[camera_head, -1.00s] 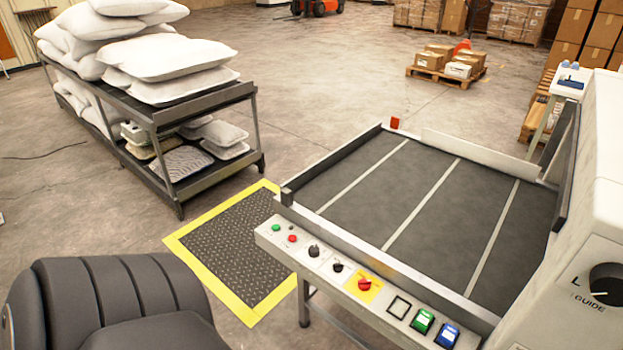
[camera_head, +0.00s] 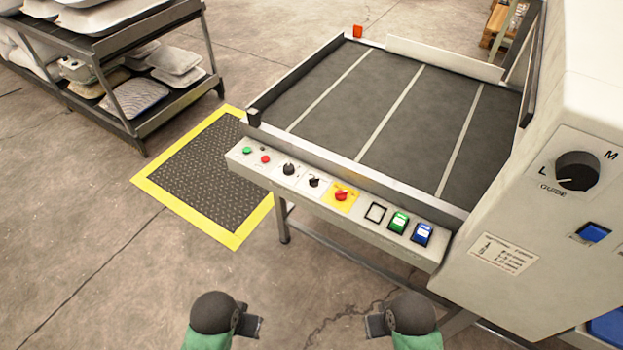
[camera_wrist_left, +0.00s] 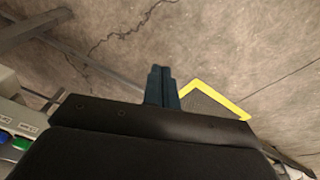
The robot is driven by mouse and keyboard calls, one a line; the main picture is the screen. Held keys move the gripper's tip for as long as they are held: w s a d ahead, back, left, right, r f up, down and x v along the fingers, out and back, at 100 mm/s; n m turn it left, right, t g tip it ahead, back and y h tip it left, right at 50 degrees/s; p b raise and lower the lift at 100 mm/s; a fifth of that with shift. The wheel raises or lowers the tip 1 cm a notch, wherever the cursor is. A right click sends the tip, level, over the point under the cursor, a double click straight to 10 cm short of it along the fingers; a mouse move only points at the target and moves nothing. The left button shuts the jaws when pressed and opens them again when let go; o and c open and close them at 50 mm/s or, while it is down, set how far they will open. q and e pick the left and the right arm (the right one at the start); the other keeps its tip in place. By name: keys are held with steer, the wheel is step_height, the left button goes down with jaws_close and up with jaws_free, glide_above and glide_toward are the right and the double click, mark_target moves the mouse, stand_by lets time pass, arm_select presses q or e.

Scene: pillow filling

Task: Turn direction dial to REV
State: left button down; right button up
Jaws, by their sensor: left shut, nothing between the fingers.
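The control panel (camera_head: 335,205) runs along the conveyor's front edge in the head view. It carries two small black dials, a left one (camera_head: 289,169) and a right one (camera_head: 314,182). Their labels are too small to read, so I cannot tell which sets direction. My left gripper (camera_head: 254,326) is at the bottom of the head view, below and apart from the panel. In the left wrist view its fingers (camera_wrist_left: 161,88) are together and empty. My right gripper (camera_head: 374,326) is at the bottom, also apart from the panel; its finger gap is unclear.
The panel also has a red switch (camera_head: 341,195), a green button (camera_head: 398,222) and a blue button (camera_head: 422,234). A large black GUIDE dial (camera_head: 577,171) is on the white machine at right. A yellow-edged mat (camera_head: 207,180) and a rack (camera_head: 140,90) stand left.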

arm_select(q)
steer(key=shift+w, duration=0.1)
arm_select(e)
steer(key=shift+s+f, duration=0.2)
steer(key=shift+s, duration=0.25)
arm_select(q)
steer(key=c, duration=2.2)
jaws_free()
arm_select(e)
steer(key=shift+w, duration=0.1)
